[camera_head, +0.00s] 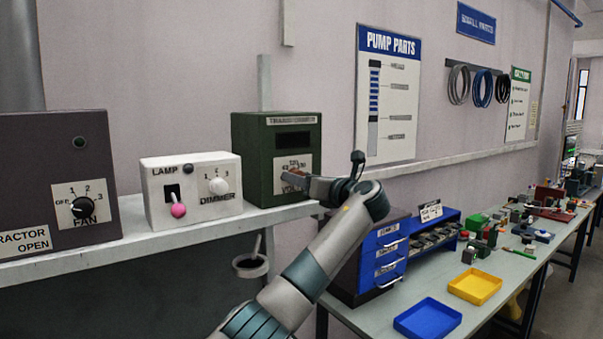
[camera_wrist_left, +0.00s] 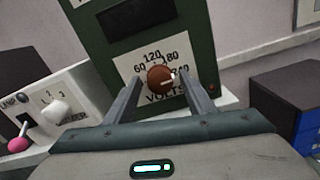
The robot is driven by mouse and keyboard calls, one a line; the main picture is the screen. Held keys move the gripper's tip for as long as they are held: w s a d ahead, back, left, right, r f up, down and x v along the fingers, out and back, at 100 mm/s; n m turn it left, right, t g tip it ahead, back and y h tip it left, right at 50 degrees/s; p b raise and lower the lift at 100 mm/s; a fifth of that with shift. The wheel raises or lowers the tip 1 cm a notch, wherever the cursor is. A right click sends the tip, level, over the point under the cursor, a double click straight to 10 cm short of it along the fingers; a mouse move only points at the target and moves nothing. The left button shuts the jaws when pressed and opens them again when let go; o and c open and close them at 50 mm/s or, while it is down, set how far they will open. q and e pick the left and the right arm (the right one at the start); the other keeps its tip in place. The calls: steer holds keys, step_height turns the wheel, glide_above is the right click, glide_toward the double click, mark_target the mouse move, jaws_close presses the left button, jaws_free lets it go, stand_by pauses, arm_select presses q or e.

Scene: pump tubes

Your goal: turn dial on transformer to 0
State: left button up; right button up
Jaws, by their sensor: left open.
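The transformer (camera_head: 250,148) is a dark green box on the shelf, with a dark display window and a white scale plate marked in volts. Its brown dial (camera_wrist_left: 161,79) shows in the left wrist view, with a white pointer mark toward the right side of the scale, below 180. My left gripper (camera_wrist_left: 163,92) is open, with one finger on each side of the dial; I cannot tell whether they touch it. In the head view the gripper (camera_head: 296,181) is at the transformer's front and partly hides the scale plate. My right gripper is not in view.
On the same shelf (camera_head: 138,240), the white lamp and dimmer box (camera_head: 200,170) stands left of the transformer, and the dark fan box (camera_head: 92,165) is further left. A blue drawer cabinet (camera_head: 385,255) and trays stand on the lower bench to the right.

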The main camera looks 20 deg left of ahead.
arm_select(q)
steer(key=shift+w+a, duration=0.1)
steer(key=c, duration=1.1)
steer(key=shift+o, duration=0.2)
